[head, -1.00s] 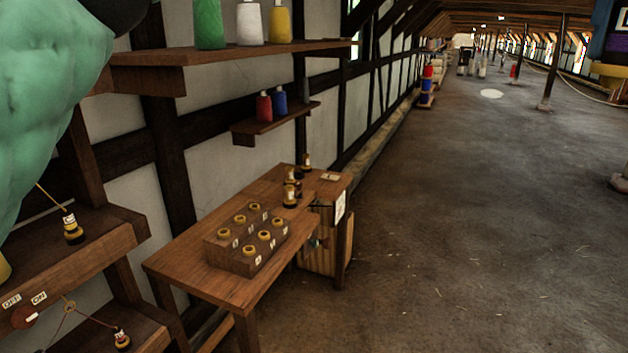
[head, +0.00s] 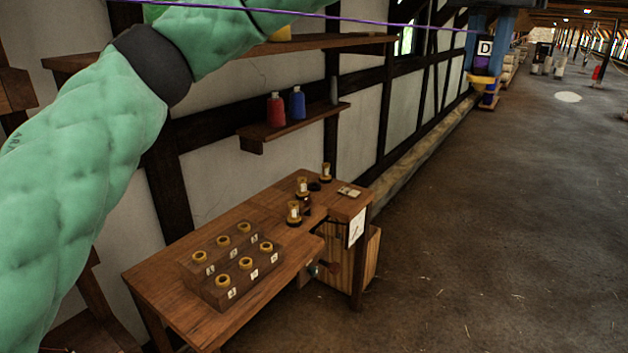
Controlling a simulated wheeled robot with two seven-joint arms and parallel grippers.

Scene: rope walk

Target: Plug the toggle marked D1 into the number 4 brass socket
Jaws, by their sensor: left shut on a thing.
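My left gripper (head: 482,70) is at the upper right, its blue fingers pointing down and shut on a dark-purple toggle (head: 484,48). The toggle has a white label reading D, with no clear digit, and a yellow ring at its lower end. A purple cord (head: 330,18) runs to it from the upper left. The toggle hangs clear of the bench, to the right of and above it. A wooden socket block (head: 207,291) on the bench has several brass sockets (head: 245,263) in two rows, all looking empty. Their small labels are too blurred to read. My right gripper is out of view.
A wall shelf (head: 292,124) holds red and blue bottles. My left arm crosses the left side. Open floor lies right.

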